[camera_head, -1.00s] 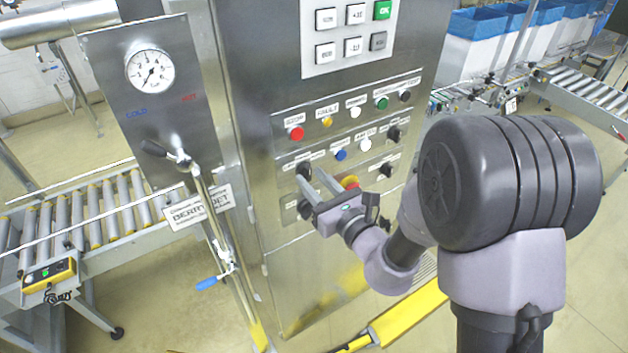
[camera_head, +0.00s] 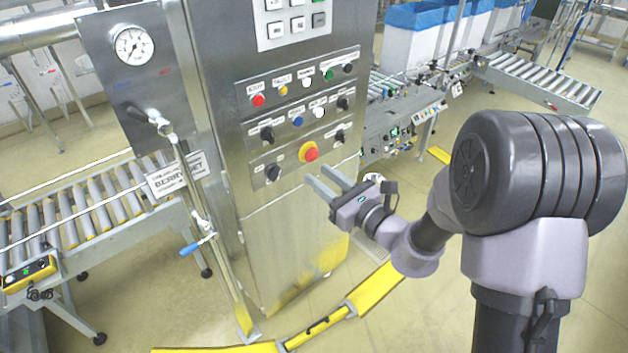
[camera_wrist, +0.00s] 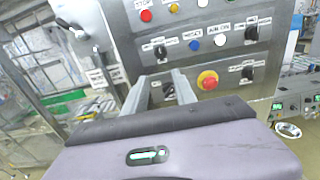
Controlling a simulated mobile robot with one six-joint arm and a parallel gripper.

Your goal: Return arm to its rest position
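My gripper (camera_head: 330,186) is in front of the steel control cabinet (camera_head: 290,235), below and to the right of the red emergency button (camera_head: 311,152) with its yellow collar. Its two fingers are apart with nothing between them, and they appear clear of the panel. In the wrist view, the fingers of my gripper (camera_wrist: 158,82) point at the lower row of controls. A black rotary knob (camera_wrist: 168,90) shows between them, and the emergency button (camera_wrist: 208,80) is to their right.
A roller conveyor (camera_head: 90,205) is at the left, beside a lever post with a blue handle (camera_head: 197,245). A yellow floor barrier (camera_head: 375,290) runs below my arm. Another conveyor (camera_head: 535,80) and blue-lined white boxes (camera_head: 412,40) are at the back right. Open floor lies at right.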

